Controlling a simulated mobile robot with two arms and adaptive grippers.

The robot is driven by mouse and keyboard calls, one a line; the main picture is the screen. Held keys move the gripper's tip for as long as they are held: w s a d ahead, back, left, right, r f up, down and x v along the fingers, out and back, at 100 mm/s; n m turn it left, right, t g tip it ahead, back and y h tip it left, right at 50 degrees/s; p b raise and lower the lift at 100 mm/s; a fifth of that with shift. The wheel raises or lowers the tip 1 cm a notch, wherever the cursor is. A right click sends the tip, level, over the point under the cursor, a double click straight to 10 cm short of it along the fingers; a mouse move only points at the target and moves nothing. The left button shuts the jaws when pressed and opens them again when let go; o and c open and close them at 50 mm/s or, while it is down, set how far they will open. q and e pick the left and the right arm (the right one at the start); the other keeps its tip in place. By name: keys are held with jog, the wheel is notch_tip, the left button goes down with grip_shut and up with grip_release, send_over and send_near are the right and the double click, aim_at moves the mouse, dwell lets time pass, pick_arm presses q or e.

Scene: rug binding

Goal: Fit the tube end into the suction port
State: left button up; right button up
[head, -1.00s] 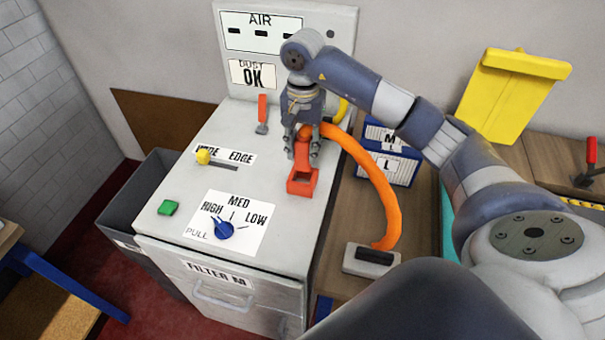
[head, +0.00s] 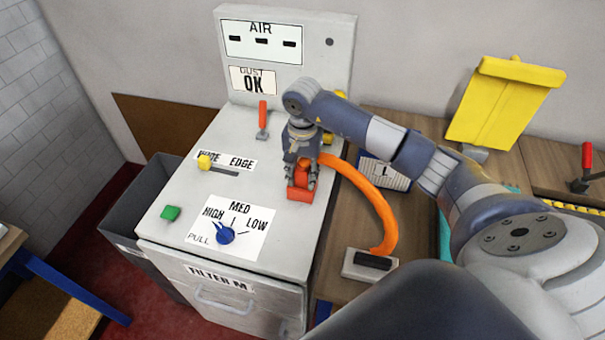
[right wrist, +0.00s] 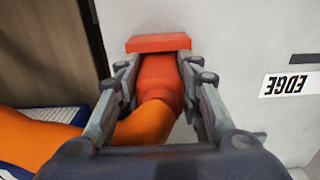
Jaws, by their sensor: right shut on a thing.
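My right gripper (head: 301,180) is shut on the red-orange end (right wrist: 160,82) of the orange tube (head: 372,200). The fingers lie on both sides of that end in the right wrist view. The suction port (head: 299,195) is a red-orange box at the right edge of the grey machine top. It also shows in the right wrist view (right wrist: 158,42), directly ahead of the tube end. The tube end meets the port there, but I cannot tell how deep it sits. The fingers hide part of the port in the head view. My left gripper is out of view.
The tube arcs right and down to a pale block with a black top (head: 371,262). An orange lever (head: 263,118) stands behind the port. A yellow slider knob (head: 204,162) and a blue dial (head: 225,235) are to the left.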

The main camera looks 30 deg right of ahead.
jog(key=shift+s+a+f+b, duration=0.1)
jog(key=shift+s+f+b, duration=0.15)
jog(key=shift+f+b, duration=0.25)
jog(key=o, duration=1.1)
jog(key=shift+f, duration=0.15)
jog(key=shift+o, duration=0.2)
jog(key=shift+f, duration=0.1)
jog(key=shift+w, duration=0.1)
